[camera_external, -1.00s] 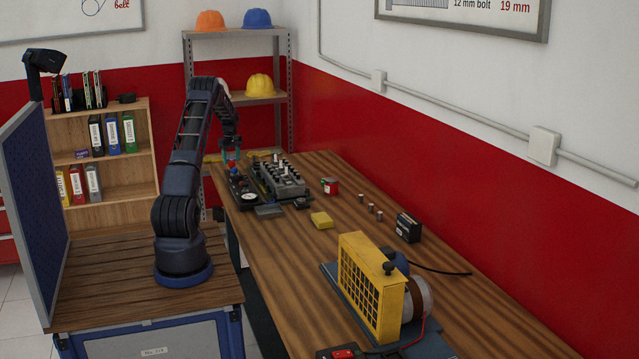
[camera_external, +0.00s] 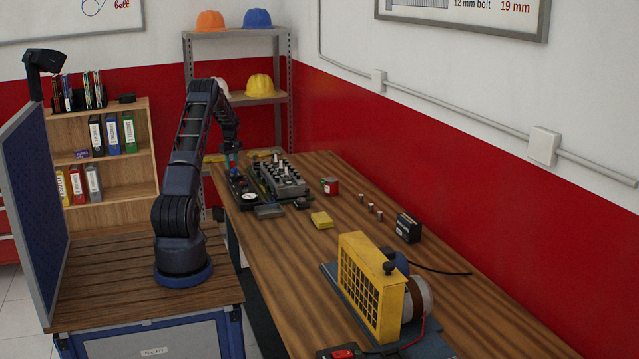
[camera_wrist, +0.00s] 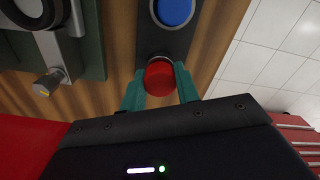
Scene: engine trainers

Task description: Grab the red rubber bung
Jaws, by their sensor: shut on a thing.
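The red rubber bung (camera_wrist: 159,80) shows as a round red top between the teal fingers of my gripper (camera_wrist: 160,88) in the wrist view. The fingers are shut on it from both sides. It sits at the near end of a dark strip (camera_wrist: 160,45), with a blue round piece (camera_wrist: 174,10) farther along. In the external view my gripper (camera_external: 231,160) is low at the far left end of the bench, and its fingers hide the bung. Whether the bung still touches the strip is unclear.
A grey engine block (camera_external: 283,180) stands on the wooden bench (camera_external: 330,260) just right of my gripper. A round white dial (camera_external: 249,198) is close in front. A yellow block (camera_external: 321,220) and a red tin (camera_external: 330,186) lie farther right. The bench edge is near on the left.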

